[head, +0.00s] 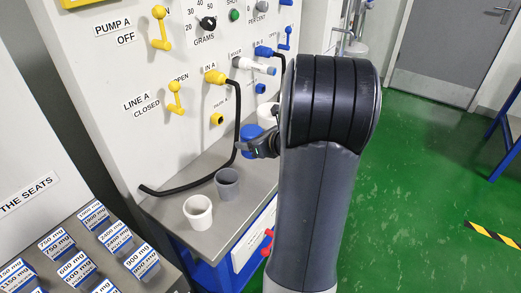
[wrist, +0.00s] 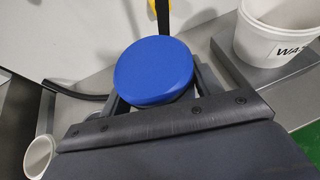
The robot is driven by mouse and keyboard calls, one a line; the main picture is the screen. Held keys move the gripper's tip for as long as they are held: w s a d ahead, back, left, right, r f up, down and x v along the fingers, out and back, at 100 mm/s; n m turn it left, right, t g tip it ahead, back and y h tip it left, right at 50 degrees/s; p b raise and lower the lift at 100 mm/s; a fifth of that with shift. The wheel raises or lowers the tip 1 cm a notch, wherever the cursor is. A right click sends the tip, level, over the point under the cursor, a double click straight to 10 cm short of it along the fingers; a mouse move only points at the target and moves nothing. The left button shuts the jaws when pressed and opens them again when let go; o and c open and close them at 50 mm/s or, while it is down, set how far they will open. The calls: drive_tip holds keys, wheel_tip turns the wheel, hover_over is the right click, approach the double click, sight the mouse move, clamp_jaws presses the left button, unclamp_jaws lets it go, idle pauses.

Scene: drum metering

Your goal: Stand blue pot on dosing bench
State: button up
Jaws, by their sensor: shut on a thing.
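The blue pot (head: 246,138) is in my gripper, partly hidden by my arm in the head view. In the wrist view the blue pot (wrist: 153,72) shows as a round blue face between the two fingers. My gripper (head: 262,146) is shut on it; its fingers also show in the wrist view (wrist: 155,92). The dosing bench (head: 236,213) is the grey top below the panel. The blue pot is over or at its far part; I cannot tell whether it touches the top.
A grey pot (head: 228,184) and a white pot (head: 198,212) stand on the bench's near part. A black hose (head: 215,178) curves down onto the bench from the panel. A white bucket (wrist: 275,38) is at right in the wrist view. Bench top between the pots and panel is partly free.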

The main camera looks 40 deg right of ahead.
wheel_tip(320, 180, down, 7)
drive_tip(key=shift+f+b, duration=0.2)
drive_tip(key=shift+b, duration=0.4)
drive_tip(key=shift+f, duration=0.2)
drive_tip(key=o, duration=1.1)
drive_tip(key=shift+r, duration=0.1)
drive_tip(key=shift+r, duration=0.2)
drive_tip(key=p+v, duration=0.1)
drive_tip(key=v, duration=1.1)
drive_tip(key=shift+f, duration=0.15)
